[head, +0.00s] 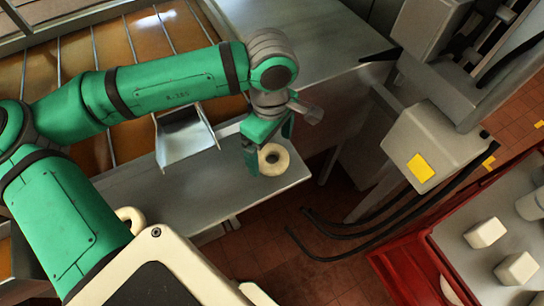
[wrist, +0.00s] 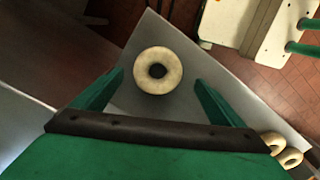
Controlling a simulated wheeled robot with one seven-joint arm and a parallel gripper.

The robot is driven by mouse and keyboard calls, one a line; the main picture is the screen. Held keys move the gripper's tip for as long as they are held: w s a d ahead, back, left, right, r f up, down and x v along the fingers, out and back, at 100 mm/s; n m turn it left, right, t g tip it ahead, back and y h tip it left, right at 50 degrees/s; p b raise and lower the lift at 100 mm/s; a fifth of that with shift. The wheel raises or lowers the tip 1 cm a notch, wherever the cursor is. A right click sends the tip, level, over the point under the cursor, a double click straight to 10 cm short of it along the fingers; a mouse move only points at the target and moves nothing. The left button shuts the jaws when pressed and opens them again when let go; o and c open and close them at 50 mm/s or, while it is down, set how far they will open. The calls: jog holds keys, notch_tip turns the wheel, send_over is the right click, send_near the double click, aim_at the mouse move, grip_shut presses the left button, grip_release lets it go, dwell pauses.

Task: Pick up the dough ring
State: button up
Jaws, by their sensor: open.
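A pale dough ring (head: 281,168) lies flat near the right end of a grey metal shelf. My green gripper (head: 268,150) is over it, pointing down, with one finger to the ring's left in the head view. In the wrist view the dough ring (wrist: 142,72) shows whole, and its hole is clear. There my gripper (wrist: 159,78) is open, with a finger on each side of the ring and gaps between. Nothing is held. I cannot tell how far the fingertips are above the shelf (head: 150,195).
Two more pale rings (wrist: 272,140) lie at the lower right in the wrist view. A small metal chute (head: 185,145) stands left of my gripper. A grey machine (head: 425,145) with black hoses is to the right. Tiled floor (head: 290,235) lies beyond the shelf edge.

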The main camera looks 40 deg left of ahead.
aim_at(272, 162)
jog(key=f, duration=0.4)
jog(key=shift+w, duration=0.2)
jog(key=c, duration=1.1)
jog(key=shift+c, duration=0.2)
